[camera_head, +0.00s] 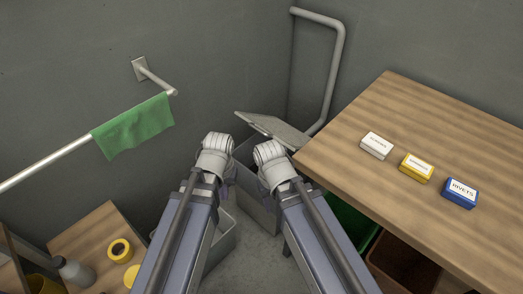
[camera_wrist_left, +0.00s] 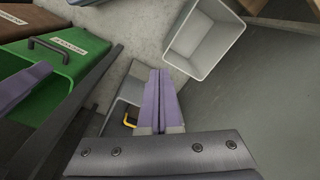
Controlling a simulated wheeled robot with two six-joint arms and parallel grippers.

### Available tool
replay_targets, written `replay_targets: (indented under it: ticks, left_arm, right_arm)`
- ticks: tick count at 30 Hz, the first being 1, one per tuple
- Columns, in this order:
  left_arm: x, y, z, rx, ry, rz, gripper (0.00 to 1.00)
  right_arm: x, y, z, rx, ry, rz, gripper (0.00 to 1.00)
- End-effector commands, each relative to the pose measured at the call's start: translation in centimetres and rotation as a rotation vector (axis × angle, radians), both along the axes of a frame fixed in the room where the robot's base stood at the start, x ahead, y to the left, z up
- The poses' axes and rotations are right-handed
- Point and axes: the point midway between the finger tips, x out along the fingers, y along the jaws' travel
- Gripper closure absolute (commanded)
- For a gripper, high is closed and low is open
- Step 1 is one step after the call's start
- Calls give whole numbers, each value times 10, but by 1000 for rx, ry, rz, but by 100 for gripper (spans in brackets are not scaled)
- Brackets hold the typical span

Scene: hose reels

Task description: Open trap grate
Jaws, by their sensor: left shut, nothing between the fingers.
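A grey box (camera_head: 256,203) stands on the floor between and beyond my arms, with a flat grey plate (camera_head: 272,130) tilted at its top. I cannot tell for sure whether this plate is the trap grate. Whether the fingers touch the box is unclear. In the head view my left wrist (camera_head: 215,155) hides most of its fingers. My right wrist (camera_head: 272,165) is close beside it, its fingers hidden.
A wooden table (camera_head: 430,110) on the right bears small white, yellow and blue boxes (camera_head: 460,192). Green and brown bins (camera_head: 350,222) stand beneath it. A grey bin (camera_wrist_left: 205,40) is on the floor. A rail with a green cloth (camera_head: 135,128) runs along the left wall.

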Motion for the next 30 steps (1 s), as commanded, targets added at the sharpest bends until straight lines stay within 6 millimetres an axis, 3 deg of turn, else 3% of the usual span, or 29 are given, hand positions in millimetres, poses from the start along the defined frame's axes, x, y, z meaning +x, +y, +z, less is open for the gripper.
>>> replay_targets:
  ticks: [1, 14, 30]
  left_arm:
    - [-6, 1, -24, 2, 2, -15, 100]
    - [-9, 7, -119, -13, -2, -18, 100]
    - [12, 14, -238, -141, -39, 143, 100]
  right_arm:
    - [0, 0, -24, 0, 0, 0, 50]
    - [1, 0, -119, 0, -2, 1, 50]
    - [1, 0, -238, -1, -3, 2, 50]
